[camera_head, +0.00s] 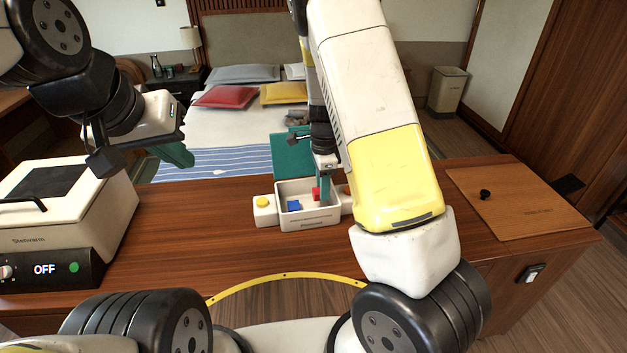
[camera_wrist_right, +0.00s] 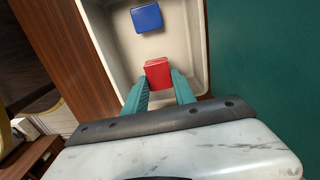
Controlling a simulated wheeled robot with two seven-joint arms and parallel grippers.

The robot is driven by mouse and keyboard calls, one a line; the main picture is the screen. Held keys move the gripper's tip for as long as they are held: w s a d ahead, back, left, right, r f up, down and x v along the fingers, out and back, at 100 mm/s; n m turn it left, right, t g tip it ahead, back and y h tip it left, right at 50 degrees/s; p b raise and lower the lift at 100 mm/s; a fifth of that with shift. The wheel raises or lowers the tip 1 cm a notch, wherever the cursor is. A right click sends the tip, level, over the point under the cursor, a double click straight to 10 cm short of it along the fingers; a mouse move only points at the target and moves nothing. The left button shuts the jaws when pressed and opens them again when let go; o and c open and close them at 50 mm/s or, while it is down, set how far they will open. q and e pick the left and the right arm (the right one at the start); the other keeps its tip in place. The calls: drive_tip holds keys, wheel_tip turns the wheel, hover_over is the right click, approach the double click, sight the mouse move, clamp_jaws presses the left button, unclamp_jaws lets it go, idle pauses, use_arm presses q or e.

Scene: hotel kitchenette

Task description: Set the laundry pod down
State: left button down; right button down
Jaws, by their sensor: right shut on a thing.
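A red block-like pod (camera_head: 316,194) is between the teal fingers of my right gripper (camera_head: 324,187). In the right wrist view the red pod (camera_wrist_right: 158,72) sits at the fingertips of my right gripper (camera_wrist_right: 160,82), which is shut on it. The gripper points down into an open white box (camera_head: 308,217) on the wooden counter. A blue pod (camera_head: 293,206) lies on the box floor, apart from the red one; it also shows in the wrist view (camera_wrist_right: 147,18). I cannot tell whether the red pod touches the floor. My left gripper (camera_head: 178,155) is raised at the left, away from the box.
The box's teal lid (camera_head: 292,155) stands open behind it. A yellow button (camera_head: 262,202) is on a white block at its left. A white appliance reading OFF (camera_head: 65,235) stands at left; a wooden board with a black knob (camera_head: 520,205) is at right.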

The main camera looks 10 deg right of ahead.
drive_tip(key=shift+f, duration=1.95)
drive_tip(key=shift+f, duration=0.1)
drive_tip(key=c, duration=1)
unclamp_jaws()
drive_tip(key=shift+c, duration=0.2)
